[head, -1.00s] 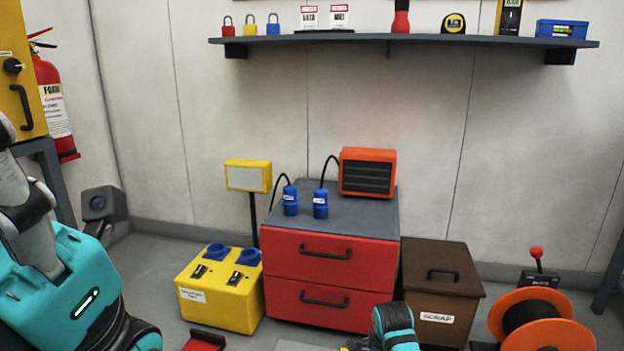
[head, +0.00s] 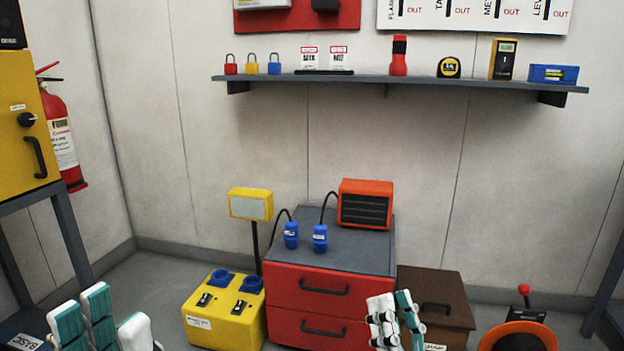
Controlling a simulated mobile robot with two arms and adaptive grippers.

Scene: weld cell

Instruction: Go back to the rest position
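My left gripper (head: 112,318) is at the bottom left, its teal and white fingers pointing up. A gap shows between its fingers and nothing is in them. My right gripper (head: 395,312) is at the bottom, right of centre, in front of the red drawer cabinet (head: 297,303) and the scrap box (head: 450,293). Its fingers also point up, with a narrow gap between them and nothing held. The lower parts of both grippers are cut off by the picture's bottom edge.
A yellow socket box (head: 228,328) stands left of the cabinet. Blue plugs (head: 291,236) and an orange heater-like unit (head: 365,204) are on the cabinet top. An orange reel (head: 518,330) is at the bottom right. A wall shelf (head: 400,82) holds padlocks and tools.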

